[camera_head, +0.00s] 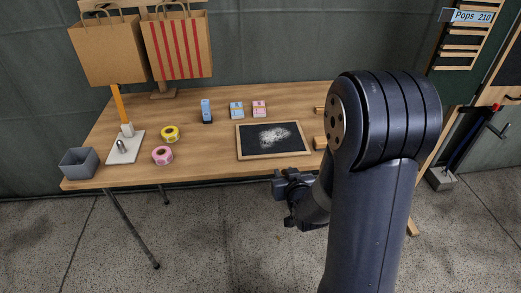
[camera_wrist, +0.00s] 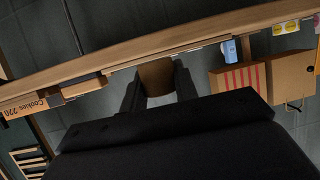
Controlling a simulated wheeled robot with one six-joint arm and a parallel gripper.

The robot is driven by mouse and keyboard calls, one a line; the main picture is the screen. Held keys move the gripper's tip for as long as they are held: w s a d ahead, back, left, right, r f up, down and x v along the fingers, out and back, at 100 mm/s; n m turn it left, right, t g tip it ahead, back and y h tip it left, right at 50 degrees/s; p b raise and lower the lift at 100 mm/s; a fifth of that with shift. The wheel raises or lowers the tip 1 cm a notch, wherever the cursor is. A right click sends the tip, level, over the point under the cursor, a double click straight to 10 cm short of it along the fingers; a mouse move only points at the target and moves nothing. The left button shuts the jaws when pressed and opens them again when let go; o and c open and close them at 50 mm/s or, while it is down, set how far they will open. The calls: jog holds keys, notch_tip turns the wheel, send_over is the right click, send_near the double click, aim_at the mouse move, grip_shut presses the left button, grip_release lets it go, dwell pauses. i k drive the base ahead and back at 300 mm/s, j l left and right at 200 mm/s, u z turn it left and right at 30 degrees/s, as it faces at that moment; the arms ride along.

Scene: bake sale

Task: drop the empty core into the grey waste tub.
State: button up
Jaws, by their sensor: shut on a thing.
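The grey waste tub (camera_head: 78,163) stands at the table's front left corner, upright and open at the top. My gripper (camera_head: 290,186) is in front of the table's front edge, well to the right of the tub. In the wrist view my gripper (camera_wrist: 158,72) is shut on a brown cardboard-coloured core (camera_wrist: 157,77), with a dark finger on each side of it. The core cannot be made out in the head view.
A white base (camera_head: 124,155) with a grey spindle stands right of the tub. A pink roll (camera_head: 162,156) and a yellow roll (camera_head: 170,133) lie beside it. A framed chalkboard (camera_head: 246,151) lies farther right. Small boxes (camera_head: 237,111) stand behind. Paper bags (camera_head: 109,52) hang at the back left.

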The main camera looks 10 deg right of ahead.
aim_at(90, 167)
jog(key=u, duration=1)
jog(key=i+j+u, duration=0.15)
jog(key=i+u, duration=0.2)
jog(key=u, duration=0.15)
